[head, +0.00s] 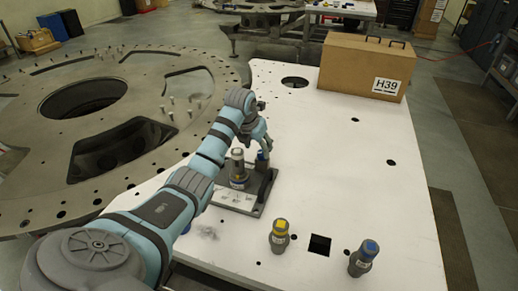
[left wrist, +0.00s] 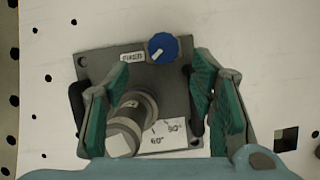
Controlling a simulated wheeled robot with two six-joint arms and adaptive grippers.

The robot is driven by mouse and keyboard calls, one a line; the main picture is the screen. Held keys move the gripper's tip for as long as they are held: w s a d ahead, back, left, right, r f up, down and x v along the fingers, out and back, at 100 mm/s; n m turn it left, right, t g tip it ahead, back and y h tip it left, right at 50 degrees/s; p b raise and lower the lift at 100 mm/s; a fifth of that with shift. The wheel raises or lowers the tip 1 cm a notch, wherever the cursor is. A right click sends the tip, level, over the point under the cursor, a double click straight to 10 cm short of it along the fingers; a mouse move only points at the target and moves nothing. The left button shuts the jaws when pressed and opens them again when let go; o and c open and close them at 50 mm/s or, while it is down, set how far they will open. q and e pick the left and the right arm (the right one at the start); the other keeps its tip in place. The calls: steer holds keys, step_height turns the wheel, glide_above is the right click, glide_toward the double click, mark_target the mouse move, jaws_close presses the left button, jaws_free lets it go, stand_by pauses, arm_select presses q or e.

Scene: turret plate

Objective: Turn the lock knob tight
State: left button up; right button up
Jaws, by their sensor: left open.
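The lock knob appears to be the small blue knob (left wrist: 162,47) with a white mark, at the top of a dark grey plate (left wrist: 100,65) in the left wrist view. It also shows in the head view (head: 262,158), partly hidden by my wrist. No contact is clear. My right gripper is not in view.
The plate sits on a white table (head: 340,150). A yellow-topped grey part (head: 279,238) and a blue-topped one (head: 362,260) stand near the front, beside a square hole. A cardboard box (head: 362,68) marked H39 stands at the back. A large drilled ring plate (head: 150,75) lies left.

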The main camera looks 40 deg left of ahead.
mark_target(261, 154)
arm_select(q)
steer(key=w+f+b, duration=0.1)
steer(key=w+f, duration=0.1)
steer(key=w+f+b, duration=0.2)
steer(key=f, duration=0.1)
steer(key=shift+w+f, duration=0.1)
steer(key=shift+f, duration=0.05)
steer(key=shift+s+a+r, duration=0.1)
steer(key=shift+s+r, duration=0.65)
steer(key=shift+s, duration=0.25)
steer(key=c, duration=0.6)
steer(key=shift+w+f, duration=0.1)
steer(key=c, duration=0.4)
steer(key=shift+c, duration=0.7)
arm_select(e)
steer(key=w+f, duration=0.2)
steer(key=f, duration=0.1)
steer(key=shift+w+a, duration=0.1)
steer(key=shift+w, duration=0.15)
